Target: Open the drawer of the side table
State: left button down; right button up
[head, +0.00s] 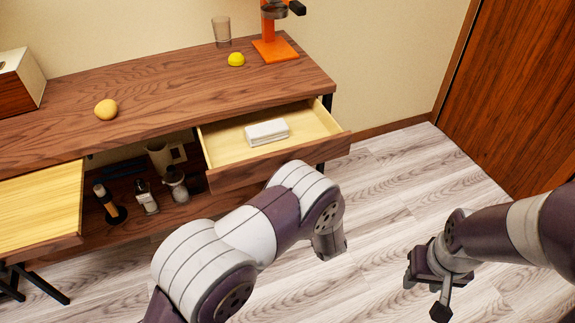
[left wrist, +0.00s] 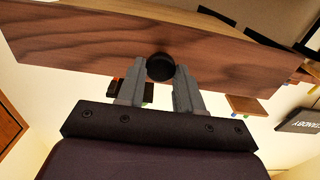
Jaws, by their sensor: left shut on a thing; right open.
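The side table (head: 170,88) has a dark wood top and two drawers standing out from it. The right drawer (head: 228,150) is pulled out, with its pale inside showing and a white box (head: 267,132) in it. The left drawer (head: 40,205) also stands out. In the left wrist view a round black knob (left wrist: 160,67) is on a wooden drawer front (left wrist: 95,42). My left gripper (left wrist: 158,88) is shut on this knob. In the head view my left arm hides that gripper. My right gripper (head: 424,288) is open and empty above the floor at right.
On the top are a yellow-orange fruit (head: 106,109), a lemon (head: 236,59), a glass (head: 221,31) and an orange stand (head: 275,50). Bottles (head: 146,197) and a mug (head: 160,158) are on the lower shelf. A wooden door (head: 515,90) is at right. The floor (head: 390,190) between is clear.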

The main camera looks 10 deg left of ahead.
pick_arm(q)
jog(key=shift+s+d, duration=0.1)
jog(key=shift+s, duration=0.05)
jog(key=c, duration=0.8)
grip_release()
jog(key=p+v, duration=0.1)
jog(key=v, duration=1.1)
jog(key=shift+s+d, duration=0.2)
jog(key=shift+s, duration=0.1)
